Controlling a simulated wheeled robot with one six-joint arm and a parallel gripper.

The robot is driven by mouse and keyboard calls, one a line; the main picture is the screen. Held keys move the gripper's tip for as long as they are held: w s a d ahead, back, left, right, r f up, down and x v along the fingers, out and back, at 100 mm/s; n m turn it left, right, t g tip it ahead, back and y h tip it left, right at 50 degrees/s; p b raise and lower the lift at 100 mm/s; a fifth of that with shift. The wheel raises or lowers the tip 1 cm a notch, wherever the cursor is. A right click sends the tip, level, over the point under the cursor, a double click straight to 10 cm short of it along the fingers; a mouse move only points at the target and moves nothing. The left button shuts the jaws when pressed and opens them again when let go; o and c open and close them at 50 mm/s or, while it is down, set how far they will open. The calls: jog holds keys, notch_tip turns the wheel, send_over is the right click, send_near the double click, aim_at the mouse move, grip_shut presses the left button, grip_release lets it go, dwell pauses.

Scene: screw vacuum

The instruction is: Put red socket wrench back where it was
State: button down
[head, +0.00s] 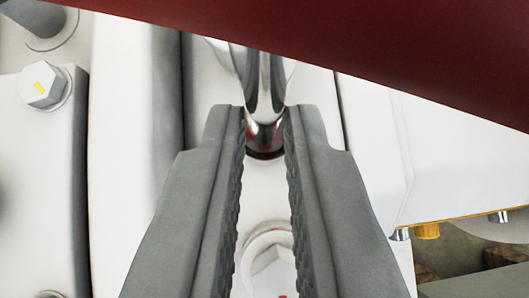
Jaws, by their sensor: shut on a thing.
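My gripper (264,128) is shut on the chrome shaft of the red socket wrench (263,75), near the tips of its grey ribbed fingers. The shaft runs up from between the fingertips, and a dark and reddish round part shows at its lower end. A large dark red bar (330,35) slants across the top of the view, close to the camera. It looks like the wrench's handle, but its join to the shaft is hidden. A pale hex bolt with a washer (272,265) shows between the fingers, lower in the picture.
White machine housing (135,100) fills most of the view. At the right, a white panel (455,160) has a yellow lower edge and small fittings (427,231). A darker floor area lies at the lower right.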

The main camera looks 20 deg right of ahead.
jog(key=shift+f, duration=0.1)
jog(key=c, duration=1.4)
grip_release()
jog(key=shift+c, duration=0.2)
jog(key=shift+s+a+r, duration=0.15)
jog(key=shift+s+r, duration=0.15)
jog(key=shift+r, duration=0.2)
jog(key=v, duration=1.1)
jog(key=shift+s, duration=0.1)
